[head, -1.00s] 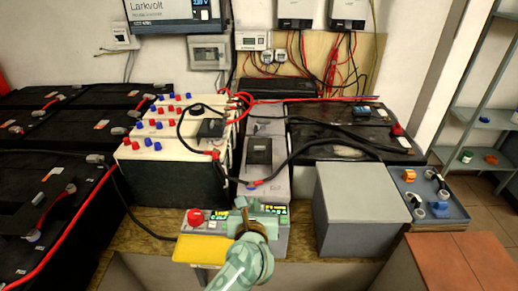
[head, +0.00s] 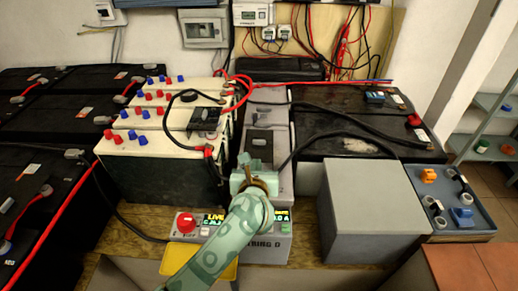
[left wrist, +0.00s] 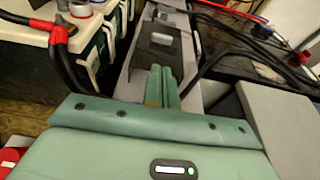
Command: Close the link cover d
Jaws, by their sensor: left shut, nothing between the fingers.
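A grey control box (head: 262,253) marked "STRING D" stands at the front of the bench, with a red knob (head: 186,223) and lit displays, one reading "LIVE". A yellow panel (head: 226,270) sticks out at its front, partly behind my arm. Behind the box runs a long grey unit (head: 283,180) with a dark panel (head: 259,143) on top; the dark panel also shows in the left wrist view (left wrist: 150,60). I cannot tell which part is link cover d. My left gripper (head: 257,168) is shut and empty over the unit's near end; its fingers (left wrist: 161,86) point at the dark panel.
White batteries with red and blue caps (head: 165,136) stand to the left. A plain grey box (head: 372,210) stands close on the right, beside a tray (head: 480,218) of small parts. A black cable (head: 330,126) crosses right of the unit.

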